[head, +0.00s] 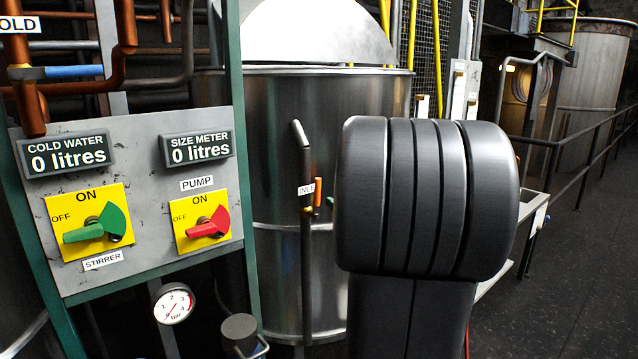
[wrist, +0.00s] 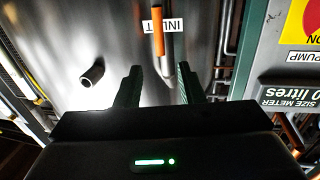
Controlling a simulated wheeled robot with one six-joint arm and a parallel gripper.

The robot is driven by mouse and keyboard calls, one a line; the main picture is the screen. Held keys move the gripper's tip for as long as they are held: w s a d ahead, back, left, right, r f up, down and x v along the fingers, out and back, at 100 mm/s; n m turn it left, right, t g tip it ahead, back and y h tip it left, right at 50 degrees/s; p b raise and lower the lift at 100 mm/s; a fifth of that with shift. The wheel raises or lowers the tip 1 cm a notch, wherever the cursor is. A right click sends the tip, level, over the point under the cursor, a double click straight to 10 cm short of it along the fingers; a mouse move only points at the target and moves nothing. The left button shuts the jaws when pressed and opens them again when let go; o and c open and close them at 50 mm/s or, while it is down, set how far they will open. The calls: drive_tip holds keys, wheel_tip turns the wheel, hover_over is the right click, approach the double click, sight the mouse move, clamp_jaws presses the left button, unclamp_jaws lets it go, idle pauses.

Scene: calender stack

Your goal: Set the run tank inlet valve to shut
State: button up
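The run tank inlet valve shows in the head view as a small orange handle (head: 318,192) beside a white label reading INLE, partly cut off (head: 306,188). It sits on a thin upright pipe in front of the steel tank (head: 275,110). In the upside-down wrist view the orange handle (wrist: 158,42) lies along the picture's vertical, by the INLET label (wrist: 178,25). My gripper (wrist: 158,72) is open, its two dark fingers apart. The handle lies beyond the fingertips, roughly centred between them, with nothing held.
A grey panel (head: 140,180) at left carries the red pump switch (head: 205,230), green stirrer switch (head: 97,232) and two displays reading 0 litres. A pressure gauge (head: 173,304) hangs below. A pipe end (wrist: 92,74) juts beside my fingers. Open floor (head: 590,260) lies right.

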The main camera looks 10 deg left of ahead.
sight(319, 187)
drive_tip(key=p+x, duration=0.1)
drive_tip(key=x, duration=1.1)
drive_tip(key=shift+w+a, duration=0.1)
drive_tip(key=shift+w, duration=0.1)
clamp_jaws()
